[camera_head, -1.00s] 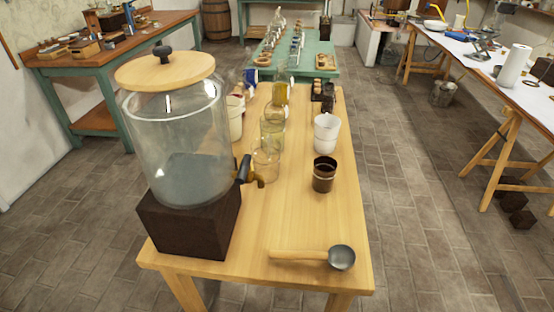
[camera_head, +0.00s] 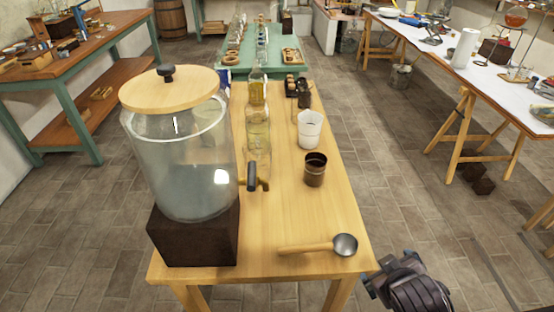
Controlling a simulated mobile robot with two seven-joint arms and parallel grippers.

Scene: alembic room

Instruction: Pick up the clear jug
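A large clear glass vessel (camera_head: 180,165) with a round wooden lid (camera_head: 170,89) and a tap (camera_head: 258,178) stands upright on a dark block (camera_head: 195,234) at the table's near left. Clear glass bottles or jars (camera_head: 258,130) stand in a row behind it, partly overlapping. A whitish translucent cup-like vessel (camera_head: 309,130) stands farther right. I cannot tell for sure which of these is the clear jug. My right gripper (camera_head: 392,272) is at the lower right, beside the table's near right corner, apart from all these things; its opening is unclear. My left gripper is out of view.
On the wooden table (camera_head: 280,215) are a dark cup (camera_head: 315,170) and a ladle (camera_head: 325,246) near the front edge. A green table (camera_head: 238,74) adjoins behind. Stone floor (camera_head: 395,190) is free to the right, up to a white-topped trestle table (camera_head: 490,80).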

